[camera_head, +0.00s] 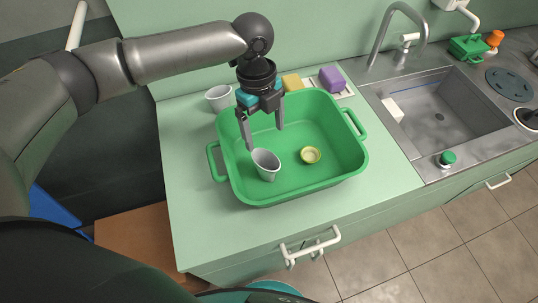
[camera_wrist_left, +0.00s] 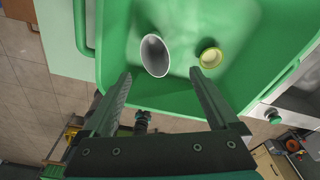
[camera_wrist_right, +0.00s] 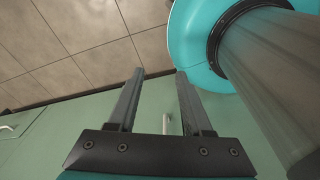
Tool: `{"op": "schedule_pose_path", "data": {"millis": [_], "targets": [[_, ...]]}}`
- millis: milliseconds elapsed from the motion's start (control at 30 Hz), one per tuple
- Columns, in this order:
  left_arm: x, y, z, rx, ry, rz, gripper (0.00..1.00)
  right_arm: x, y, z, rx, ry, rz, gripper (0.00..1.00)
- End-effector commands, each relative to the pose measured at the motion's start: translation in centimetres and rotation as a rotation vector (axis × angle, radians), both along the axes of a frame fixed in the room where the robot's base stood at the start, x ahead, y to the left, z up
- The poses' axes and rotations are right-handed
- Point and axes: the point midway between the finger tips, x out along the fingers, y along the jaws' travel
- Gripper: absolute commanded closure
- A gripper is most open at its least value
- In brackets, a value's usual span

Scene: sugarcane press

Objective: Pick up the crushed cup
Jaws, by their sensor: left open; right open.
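A grey cup (camera_head: 267,172) stands in the green basin (camera_head: 345,176), left of its middle. Its mouth looks oval in the left wrist view (camera_wrist_left: 154,56); I cannot tell for sure whether it is crushed. A second grey cup (camera_head: 217,104) stands on the counter behind the basin's left corner. My left gripper (camera_head: 265,138) points down over the basin, open and empty, with its fingertips just behind and above the basin cup. In the left wrist view the cup shows between and beyond the open fingers (camera_wrist_left: 161,74). My right gripper (camera_wrist_right: 160,72) is open and empty, seen only in its wrist view.
A small yellow-green round dish (camera_head: 310,155) lies in the basin, right of the cup. Yellow (camera_head: 292,83) and purple (camera_head: 332,79) sponges sit behind the basin. A sink (camera_head: 440,115) with a faucet (camera_head: 398,30) is at right. The counter's front left is clear.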

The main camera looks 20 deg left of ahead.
Motion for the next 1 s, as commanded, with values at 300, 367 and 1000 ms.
{"op": "schedule_pose_path", "data": {"millis": [300, 367, 1000], "targets": [[-0.6, -0.7, -6.8, 0.002, 0.002, -0.001, 0.06, -3.3, -0.1, -1.3, -0.004, 0.054, 0.000, 0.50], [-0.6, -0.7, -7.5, 0.000, 0.001, 0.000, 0.06, -3.0, -0.1, -1.4, -0.003, 0.048, 0.000, 0.50], [-1.3, -0.9, -13.7, 0.001, 0.001, 0.000, 0.06, -1.4, 0.0, -2.3, 0.000, 0.021, -0.001, 0.50]]}}
